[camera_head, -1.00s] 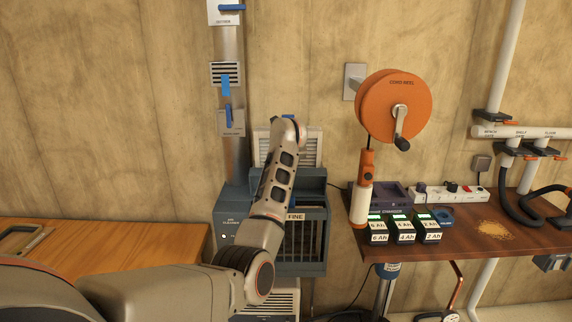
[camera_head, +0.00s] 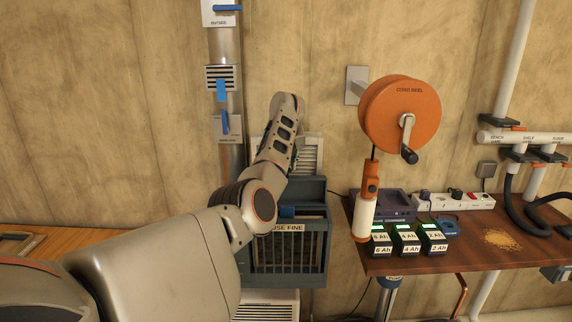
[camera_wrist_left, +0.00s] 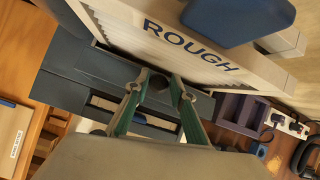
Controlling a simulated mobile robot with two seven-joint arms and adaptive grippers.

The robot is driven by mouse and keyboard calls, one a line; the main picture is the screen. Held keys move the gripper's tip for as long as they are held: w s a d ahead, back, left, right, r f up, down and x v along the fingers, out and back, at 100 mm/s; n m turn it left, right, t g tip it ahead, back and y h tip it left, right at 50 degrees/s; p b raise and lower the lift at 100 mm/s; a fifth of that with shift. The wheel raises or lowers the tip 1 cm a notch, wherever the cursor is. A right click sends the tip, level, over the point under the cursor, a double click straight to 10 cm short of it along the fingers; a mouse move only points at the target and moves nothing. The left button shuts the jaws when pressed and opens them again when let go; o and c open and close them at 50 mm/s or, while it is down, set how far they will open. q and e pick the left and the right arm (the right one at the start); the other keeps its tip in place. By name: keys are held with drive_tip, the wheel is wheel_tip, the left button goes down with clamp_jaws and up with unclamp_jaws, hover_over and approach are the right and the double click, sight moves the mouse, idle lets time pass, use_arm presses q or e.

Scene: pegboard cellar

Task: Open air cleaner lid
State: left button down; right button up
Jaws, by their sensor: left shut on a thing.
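The air cleaner (camera_head: 318,262) is a slate-blue box with a barred front, below the wall pipe in the head view. A label reading "USE FINE" (camera_head: 287,228) sits at its front top edge. A slate panel (camera_head: 312,190), seemingly its lid, rises behind that edge; its exact angle is unclear. The box top also shows in the left wrist view (camera_wrist_left: 92,68), with openings in it. My left gripper (camera_wrist_left: 160,86) is shut on a small dark part at the air cleaner's top, seemingly the lid's handle. My forearm hides this gripper in the head view. My right gripper is out of view.
A pale "ROUGH" panel (camera_wrist_left: 190,45) with a blue handle (camera_wrist_left: 238,15) is close above my left gripper. An orange cord reel (camera_head: 398,115) hangs to the right, over a bench (camera_head: 470,258) with several batteries. A wooden bench (camera_head: 75,238) is at left.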

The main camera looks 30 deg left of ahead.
use_arm(q)
drive_tip(key=shift+w+r, duration=0.15)
drive_tip(key=shift+r, duration=0.25)
drive_tip(key=c, duration=1.7)
unclamp_jaws()
drive_tip(key=shift+w, duration=0.1)
drive_tip(key=shift+w+d+f, duration=0.1)
drive_tip(key=shift+f, duration=0.2)
drive_tip(key=shift+s+r, duration=0.15)
drive_tip(key=shift+s, duration=0.05)
drive_tip(key=v, duration=1.1)
drive_tip(key=shift+d+r, duration=0.25)
drive_tip(key=shift+r, duration=0.05)
